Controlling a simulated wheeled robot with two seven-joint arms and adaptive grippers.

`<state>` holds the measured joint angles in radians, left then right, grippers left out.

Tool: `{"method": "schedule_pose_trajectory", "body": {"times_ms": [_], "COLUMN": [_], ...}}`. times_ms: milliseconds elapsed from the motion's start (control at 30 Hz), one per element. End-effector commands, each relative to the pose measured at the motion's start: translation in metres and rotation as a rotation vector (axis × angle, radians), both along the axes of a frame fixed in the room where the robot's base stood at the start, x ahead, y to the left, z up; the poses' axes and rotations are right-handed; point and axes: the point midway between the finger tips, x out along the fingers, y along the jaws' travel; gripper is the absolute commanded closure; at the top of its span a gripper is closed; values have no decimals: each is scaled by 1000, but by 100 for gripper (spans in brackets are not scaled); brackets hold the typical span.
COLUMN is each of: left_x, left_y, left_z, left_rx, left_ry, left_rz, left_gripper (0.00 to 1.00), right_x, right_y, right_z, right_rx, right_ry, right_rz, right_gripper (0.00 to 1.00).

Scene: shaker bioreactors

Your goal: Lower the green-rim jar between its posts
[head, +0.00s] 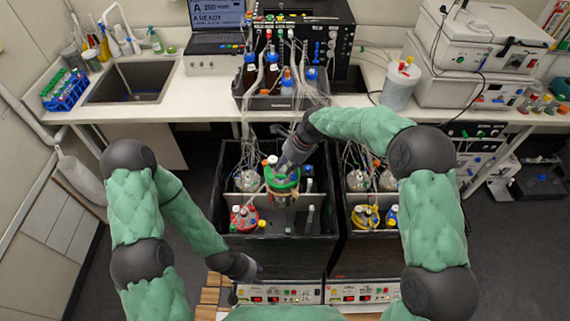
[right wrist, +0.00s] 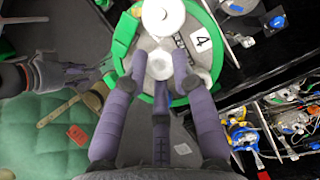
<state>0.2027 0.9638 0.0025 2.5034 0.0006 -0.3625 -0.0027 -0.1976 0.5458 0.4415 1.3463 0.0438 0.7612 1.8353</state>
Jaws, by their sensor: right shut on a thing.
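The green-rim jar (head: 284,186) hangs over the right half of the left black box (head: 275,245) in the head view. Its lid, with a label "4" (right wrist: 201,40) and white caps, fills the top of the right wrist view. My right gripper (head: 291,153) is above the jar, with its fingers (right wrist: 160,78) closed around a white knob in the lid's middle. The jar's underside and most of its posts are hidden; one pale upright (head: 310,217) shows beside it. My left gripper (head: 252,270) is low, near the box's front edge, apart from the jar; its finger gap is unclear.
A red-rim jar (head: 243,218) stands left of the green-rim jar in the same box. The right black box holds a yellow-rim jar (head: 365,216) and others. Tubes hang from the bench behind. Control units (head: 278,293) stand in front of the boxes.

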Motion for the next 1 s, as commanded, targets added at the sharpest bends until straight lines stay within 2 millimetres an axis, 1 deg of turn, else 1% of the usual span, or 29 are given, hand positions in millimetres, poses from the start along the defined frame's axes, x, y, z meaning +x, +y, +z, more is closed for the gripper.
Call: {"method": "schedule_pose_trajectory", "body": {"times_ms": [33,1000], "left_x": [0,0], "left_y": [0,0], "left_z": [-6,-73], "left_rx": [0,0], "left_ry": [0,0], "left_rz": [0,0], "left_gripper": [60,60], "right_x": [2,2], "right_y": [0,0], "right_z": [-5,-88], "right_rx": [2,2], "right_ry": [-6,-6], "right_rz": [-2,-2], "right_gripper": [100,100]}}
